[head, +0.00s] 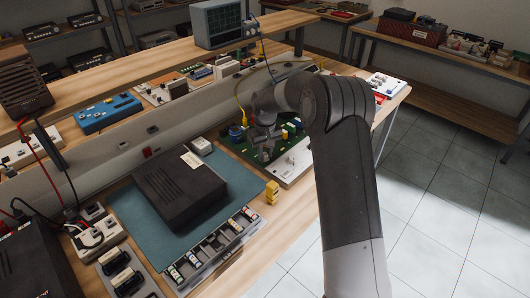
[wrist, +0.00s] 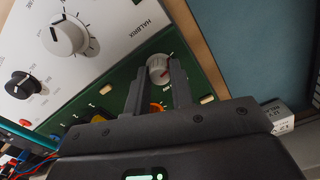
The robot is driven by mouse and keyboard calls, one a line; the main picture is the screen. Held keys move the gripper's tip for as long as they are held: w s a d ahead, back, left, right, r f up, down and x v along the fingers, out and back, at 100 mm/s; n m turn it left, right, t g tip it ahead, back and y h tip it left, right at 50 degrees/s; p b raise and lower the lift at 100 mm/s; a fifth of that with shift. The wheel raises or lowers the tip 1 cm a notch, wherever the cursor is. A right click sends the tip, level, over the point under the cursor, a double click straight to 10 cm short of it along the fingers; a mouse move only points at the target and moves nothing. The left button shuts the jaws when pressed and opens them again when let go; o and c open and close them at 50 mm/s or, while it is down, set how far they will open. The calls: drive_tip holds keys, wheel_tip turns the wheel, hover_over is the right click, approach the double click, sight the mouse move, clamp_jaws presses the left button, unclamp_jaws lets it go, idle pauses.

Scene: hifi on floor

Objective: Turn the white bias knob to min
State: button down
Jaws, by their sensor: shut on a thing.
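In the head view my gripper (head: 265,152) points down over the green panel (head: 238,148), and the knob cannot be made out there.
A larger white knob (wrist: 65,36) and a black knob (wrist: 21,85) sit on the adjoining white panel (wrist: 105,22). An orange part (wrist: 157,106) lies between my fingers' bases. A black box (head: 178,188) on a teal mat (head: 240,182) and a yellow item (head: 272,191) are nearby.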

sight(265, 154)
drive_tip(key=n, duration=0.5)
drive_tip(key=shift+n, duration=0.3)
idle(0.4)
drive_tip(key=c, duration=1.3)
unclamp_jaws()
drive_tip(key=shift+o, duration=0.2)
wheel_tip(265, 154, up, 11)
